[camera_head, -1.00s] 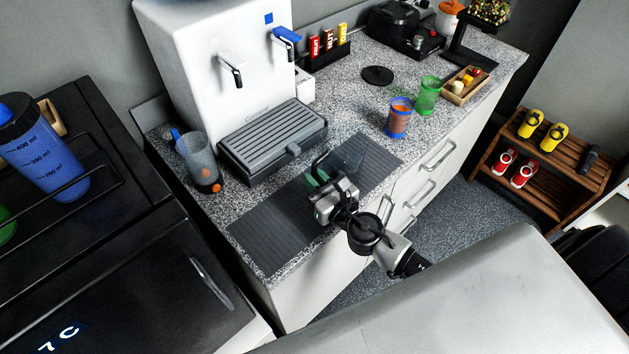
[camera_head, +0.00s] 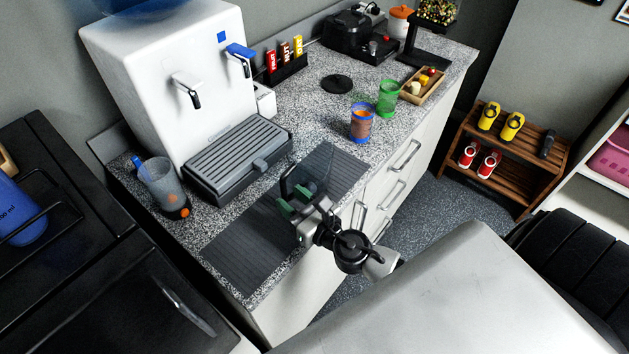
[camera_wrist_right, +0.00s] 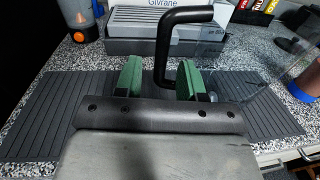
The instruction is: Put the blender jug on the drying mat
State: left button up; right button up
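The blender jug (camera_head: 322,166) is clear, with a black handle (camera_head: 287,182). It appears upright on the right half of the dark ribbed drying mat (camera_head: 240,250). In the right wrist view the black handle (camera_wrist_right: 163,50) shows between my two green finger pads, closer to the right pad. The faint clear jug wall (camera_wrist_right: 235,75) is to its right. My right gripper (camera_head: 298,198) is open at the handle, with a clear gap to the left pad. Whether the right pad touches the handle I cannot tell. My left gripper is out of view.
A white water dispenser (camera_head: 180,85) with a grey drip tray (camera_head: 240,158) stands behind the mat. Blue-rimmed (camera_head: 361,124) and green (camera_head: 388,98) cups and a wooden tray (camera_head: 425,92) stand to the right.

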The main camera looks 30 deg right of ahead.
jog(key=b+v, duration=0.3)
jog(key=v, duration=0.6)
